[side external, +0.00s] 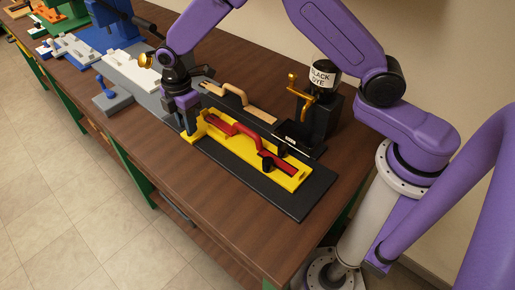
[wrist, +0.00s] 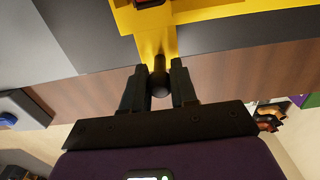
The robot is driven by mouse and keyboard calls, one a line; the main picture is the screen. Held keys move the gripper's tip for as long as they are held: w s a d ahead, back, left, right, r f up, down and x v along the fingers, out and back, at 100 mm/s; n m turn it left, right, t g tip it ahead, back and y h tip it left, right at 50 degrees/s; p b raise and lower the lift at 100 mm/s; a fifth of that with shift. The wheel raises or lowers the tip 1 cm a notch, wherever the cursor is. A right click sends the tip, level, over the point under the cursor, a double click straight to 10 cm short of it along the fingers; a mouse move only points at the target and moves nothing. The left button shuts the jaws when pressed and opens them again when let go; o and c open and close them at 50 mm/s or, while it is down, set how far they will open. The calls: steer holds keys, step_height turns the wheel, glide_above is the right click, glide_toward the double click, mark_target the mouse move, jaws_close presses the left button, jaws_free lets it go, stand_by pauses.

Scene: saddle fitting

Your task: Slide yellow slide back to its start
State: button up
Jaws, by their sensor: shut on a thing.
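The yellow slide (side external: 286,183) lies on a dark base plate (side external: 300,203), with a red handled piece (side external: 243,131) lying along it. In the wrist view the yellow slide (wrist: 205,12) shows at the top, with a narrow yellow arm reaching down to a dark round knob (wrist: 159,82). My gripper (wrist: 159,90) has one finger on each side of this knob and is shut on it. In the side view my gripper (side external: 187,128) is at the slide's left end, pointing down. My gripper hides the knob there.
A black stand with a bottle labelled black dye (side external: 322,74) and a gold lever (side external: 299,92) stands behind the slide. A tan handled piece (side external: 236,98) lies behind the red one. Grey, blue and green fixtures (side external: 118,20) stand farther left. The front bench strip (side external: 165,170) is clear.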

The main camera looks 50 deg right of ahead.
steer(key=shift+w, duration=4.5)
steer(key=shift+o, duration=0.5)
steer(key=shift+w, duration=0.45)
steer(key=shift+o, duration=0.3)
steer(key=shift+w+d+r, duration=0.1)
steer(key=shift+w, duration=0.05)
steer(key=o, duration=0.6)
